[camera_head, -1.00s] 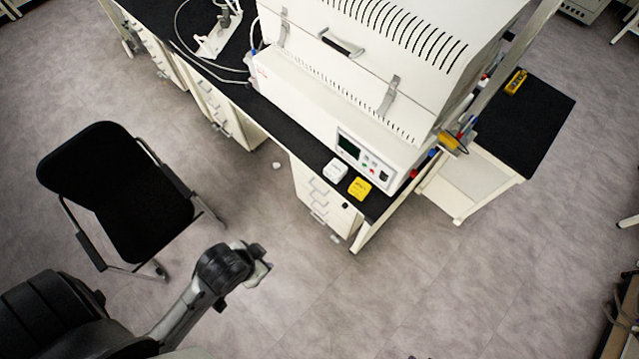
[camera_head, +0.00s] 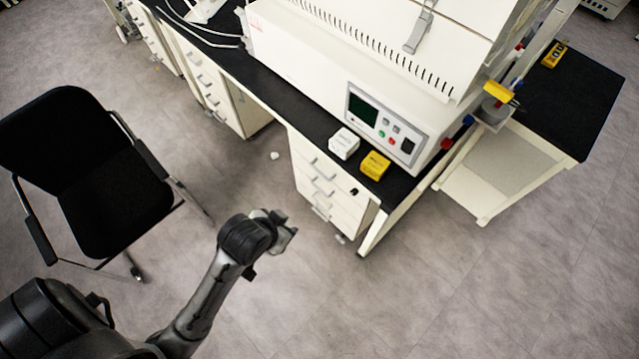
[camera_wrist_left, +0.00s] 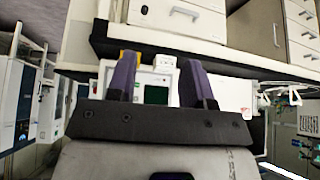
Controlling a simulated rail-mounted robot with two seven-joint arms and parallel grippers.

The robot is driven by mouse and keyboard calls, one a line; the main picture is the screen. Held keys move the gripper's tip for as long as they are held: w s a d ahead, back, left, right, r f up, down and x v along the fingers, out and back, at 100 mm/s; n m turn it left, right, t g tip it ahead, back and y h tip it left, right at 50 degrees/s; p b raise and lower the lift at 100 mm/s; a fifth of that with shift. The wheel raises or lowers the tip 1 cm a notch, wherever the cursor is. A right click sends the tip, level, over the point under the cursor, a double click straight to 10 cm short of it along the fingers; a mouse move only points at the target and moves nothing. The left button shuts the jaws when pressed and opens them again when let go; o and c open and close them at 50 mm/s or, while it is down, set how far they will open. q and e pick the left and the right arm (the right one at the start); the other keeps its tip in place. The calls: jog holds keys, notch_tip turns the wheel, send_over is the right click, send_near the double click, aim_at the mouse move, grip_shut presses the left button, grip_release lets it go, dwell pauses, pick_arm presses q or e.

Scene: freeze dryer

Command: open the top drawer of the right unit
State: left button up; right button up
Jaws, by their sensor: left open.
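The right unit (camera_head: 335,204) is a white drawer cabinet under the black bench, near its right end. Its top drawer (camera_head: 332,174) is shut, with a grey bar handle on the front and a dark lock to the right. The top drawer (camera_wrist_left: 165,17) also shows upside down at the top of the left wrist view, with its handle (camera_wrist_left: 185,12) in sight. My left gripper (camera_head: 284,229) is in front of the unit, apart from it and empty. In the left wrist view its two purple fingers (camera_wrist_left: 160,62) are spread. My right gripper is out of view.
A freeze dryer (camera_head: 350,70) stands on the bench (camera_head: 262,82), with a white box (camera_head: 344,143) and a yellow box (camera_head: 375,165) at its front. Another drawer unit (camera_head: 215,90) is further left. A black chair (camera_head: 90,170) stands left of my arm. The floor before the right unit is clear.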

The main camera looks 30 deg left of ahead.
pick_arm(q)
jog(key=w+a+f+n+b, duration=0.1)
jog(key=w+f+b, duration=0.1)
jog(key=f+b, duration=0.45)
jog(key=w+a+f+b, duration=0.1)
jog(key=w+f+b, duration=0.25)
jog(key=f, duration=0.55)
jog(key=m+t+y+b, duration=0.3)
jog(key=m+t+b, duration=0.8)
jog(key=m+b, duration=0.4)
send_near(319, 173)
jog(key=shift+m, duration=0.5)
jog(key=shift+w+a+f+b, duration=0.1)
jog(key=shift+w+a+b, duration=0.2)
jog(key=shift+w+b, duration=0.95)
jog(key=shift+w+a+f+b, duration=0.1)
jog(key=shift+w+a+b, duration=0.25)
jog(key=shift+w, duration=1.85)
jog(key=shift+w+a+f+b, duration=0.2)
jog(key=shift+w+b, duration=0.65)
jog(key=shift+w, duration=0.85)
